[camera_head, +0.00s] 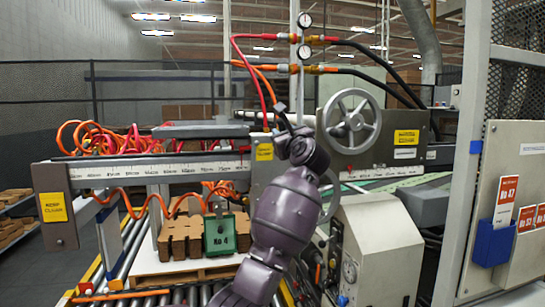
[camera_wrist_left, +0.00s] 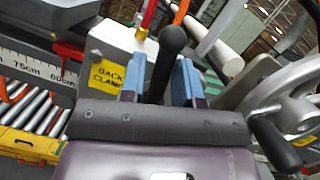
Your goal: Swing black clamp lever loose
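The black clamp lever (camera_wrist_left: 173,42) stands up in the left wrist view, with a rounded black knob and a shaft that runs down between my fingers. My left gripper (camera_wrist_left: 163,62) has its two blue-padded fingers on either side of the lever. In the head view my left gripper (camera_head: 284,118) is at this housing, and the lever is hard to make out. My right gripper is out of view.
A grey handwheel (camera_head: 352,121) stands right of my gripper; its black handle (camera_wrist_left: 275,145) is close in the wrist view. Red and orange hoses (camera_head: 240,60) hang behind the gripper. A ruled rail (camera_head: 150,169) runs left.

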